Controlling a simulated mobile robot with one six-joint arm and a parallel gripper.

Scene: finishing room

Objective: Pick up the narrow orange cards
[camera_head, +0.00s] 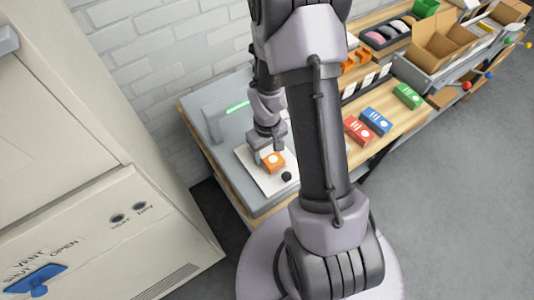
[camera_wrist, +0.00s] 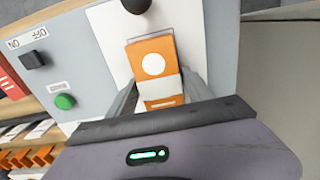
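The narrow orange cards are a small orange pack with a white disc and a white band. It lies on a white plate (camera_head: 247,162) of the grey machine in the head view (camera_head: 274,162). In the wrist view the pack (camera_wrist: 153,53) lies between the fingers of my gripper (camera_wrist: 158,88), with its far end reaching past them. My gripper (camera_head: 267,148) points down at the pack in the head view. The fingers run close along both sides of the pack. I cannot tell whether they press on it.
A black knob (camera_head: 287,176) stands close to the pack. The grey machine (camera_wrist: 84,60) bears a black switch (camera_wrist: 33,60) and a green button (camera_wrist: 65,101). Red (camera_head: 357,130), blue (camera_head: 376,121) and green (camera_head: 408,96) packs lie on the wooden bench. A beige cabinet (camera_head: 60,130) stands at left.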

